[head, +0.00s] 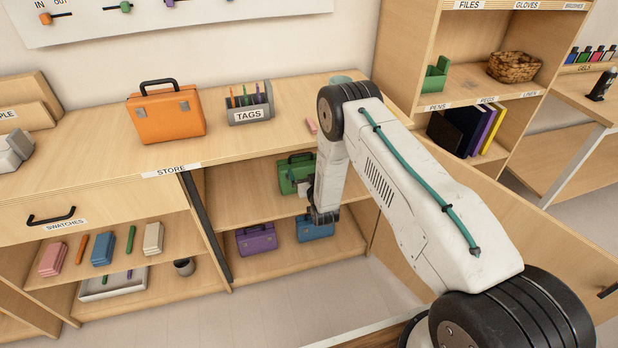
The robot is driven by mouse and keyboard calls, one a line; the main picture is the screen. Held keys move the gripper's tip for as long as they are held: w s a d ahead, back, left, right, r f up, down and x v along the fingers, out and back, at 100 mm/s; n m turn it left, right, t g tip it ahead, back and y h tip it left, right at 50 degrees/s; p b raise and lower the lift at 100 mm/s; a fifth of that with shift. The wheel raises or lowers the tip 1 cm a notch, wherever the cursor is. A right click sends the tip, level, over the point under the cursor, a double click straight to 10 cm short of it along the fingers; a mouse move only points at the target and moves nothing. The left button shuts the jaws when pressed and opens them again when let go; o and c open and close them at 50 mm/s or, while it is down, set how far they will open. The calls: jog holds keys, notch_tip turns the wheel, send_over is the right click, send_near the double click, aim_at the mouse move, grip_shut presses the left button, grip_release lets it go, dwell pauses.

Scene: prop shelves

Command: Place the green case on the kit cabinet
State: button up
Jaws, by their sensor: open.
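The green case (290,174) has a dark handle and stands on the upper shelf of the open bay under the STORE label. Its right part is hidden behind my arm. My gripper (309,188) is small and partly hidden at the end of my arm, close to the right front of the green case. It is open, with nothing seen in it. I cannot tell whether it touches the case. No label reading kit is legible, so I cannot tell which piece of furniture is the kit cabinet.
An orange case (166,113) and a grey TAGS holder (249,105) stand on the STORE counter (125,162). A purple case (256,240) and a blue case (315,229) stand on the shelf below. A tall shelf unit (410,50) rises at right. The counter between orange case and counter edge has bare room.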

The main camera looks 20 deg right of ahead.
jog(key=shift+s, duration=1.8)
